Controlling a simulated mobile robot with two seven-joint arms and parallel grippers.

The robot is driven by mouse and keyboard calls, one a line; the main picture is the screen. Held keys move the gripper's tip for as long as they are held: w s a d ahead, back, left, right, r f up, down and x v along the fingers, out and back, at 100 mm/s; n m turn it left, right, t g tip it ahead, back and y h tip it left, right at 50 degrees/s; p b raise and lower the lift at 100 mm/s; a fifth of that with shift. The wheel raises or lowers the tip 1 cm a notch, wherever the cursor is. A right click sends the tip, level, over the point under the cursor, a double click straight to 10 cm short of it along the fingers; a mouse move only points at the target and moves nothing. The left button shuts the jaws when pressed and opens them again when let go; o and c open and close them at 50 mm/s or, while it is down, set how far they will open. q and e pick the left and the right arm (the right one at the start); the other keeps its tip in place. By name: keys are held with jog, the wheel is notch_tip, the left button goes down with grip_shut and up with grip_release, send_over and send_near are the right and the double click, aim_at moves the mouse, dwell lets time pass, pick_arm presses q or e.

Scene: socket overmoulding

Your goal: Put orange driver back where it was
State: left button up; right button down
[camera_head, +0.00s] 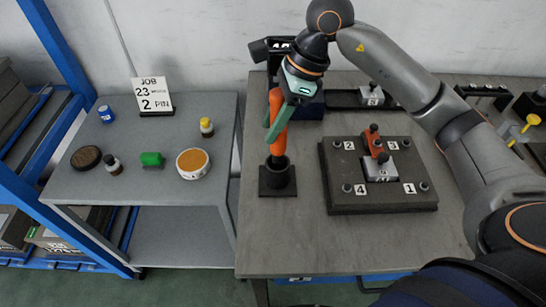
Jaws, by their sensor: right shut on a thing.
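The orange driver (280,139) stands upright, its lower end at the mouth of a black round holder (277,180) on a square base at the left edge of the right-hand table. How deep it sits in the holder cannot be told. My right gripper (279,118) is shut on the orange driver from above, with a green finger showing against it. My left gripper is not in view.
A dark plate (340,199) with numbered corners holds a grey block and red part (373,141). A dark box stands behind the driver. The left table (140,200) carries a job sign (153,95), a green block (151,159), small bottles and a round tin (193,163). A gap separates the tables.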

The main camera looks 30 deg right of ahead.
aim_at(273, 146)
notch_tip(273, 146, down, 7)
jog(key=shift+r, duration=0.1)
dwell(0.3)
jog(key=shift+f, duration=0.25)
jog(key=c, duration=0.5)
grip_release()
jog(key=shift+d+r, duration=0.1)
jog(key=shift+r, duration=0.35)
jog(key=v, duration=1.1)
jog(key=shift+d+r, duration=0.1)
jog(key=shift+r, duration=0.1)
